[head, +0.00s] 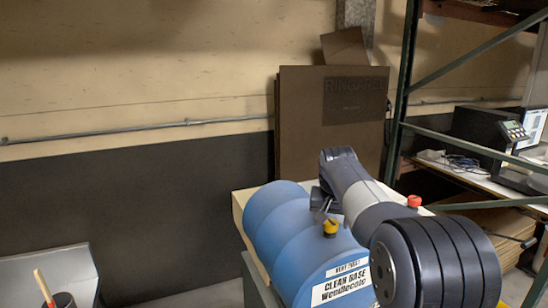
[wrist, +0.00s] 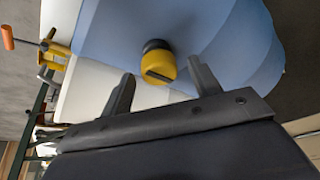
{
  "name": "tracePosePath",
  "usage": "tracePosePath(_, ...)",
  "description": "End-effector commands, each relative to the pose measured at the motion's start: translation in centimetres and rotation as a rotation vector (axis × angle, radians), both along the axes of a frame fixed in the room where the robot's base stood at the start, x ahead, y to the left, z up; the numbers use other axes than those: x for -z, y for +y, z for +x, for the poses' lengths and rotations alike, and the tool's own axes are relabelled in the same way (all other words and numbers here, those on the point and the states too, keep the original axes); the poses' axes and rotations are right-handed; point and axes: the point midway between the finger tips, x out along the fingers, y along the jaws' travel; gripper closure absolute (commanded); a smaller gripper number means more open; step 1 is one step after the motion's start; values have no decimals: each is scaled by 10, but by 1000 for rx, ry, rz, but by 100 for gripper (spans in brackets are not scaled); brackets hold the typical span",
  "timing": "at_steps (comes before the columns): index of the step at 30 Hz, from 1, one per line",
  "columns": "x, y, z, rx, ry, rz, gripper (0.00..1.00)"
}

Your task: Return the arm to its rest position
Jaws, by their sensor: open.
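My gripper (wrist: 158,98) is open in the wrist view, its two dark fingers apart. A yellow tap or cap with a black collar (wrist: 159,66) shows beyond the fingertips, between them in the picture; I cannot tell the gap to it. In the head view my arm reaches in from the lower right, over the blue drum (head: 285,225) labelled "CLEAN BASE Wendlecote".
The drum lies on a pale stand (head: 240,205). A red knob (head: 414,201) shows behind my arm. A green rack (head: 404,85) and a bench with equipment (head: 480,180) stand at the right. A grey bin with a wooden handle (head: 45,288) is at lower left. The wall side at left is clear.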

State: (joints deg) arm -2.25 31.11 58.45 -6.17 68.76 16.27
Motion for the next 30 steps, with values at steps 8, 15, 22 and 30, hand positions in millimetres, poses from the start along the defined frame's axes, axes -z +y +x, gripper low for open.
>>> tracePosePath(8,1,2,0,174,-1,0,41)
tracePosePath(15,-23,5,-9,170,-1,1,41)
tracePosePath(22,-26,5,-10,169,1,1,41)
tracePosePath(30,-29,5,-11,169,-3,5,41)
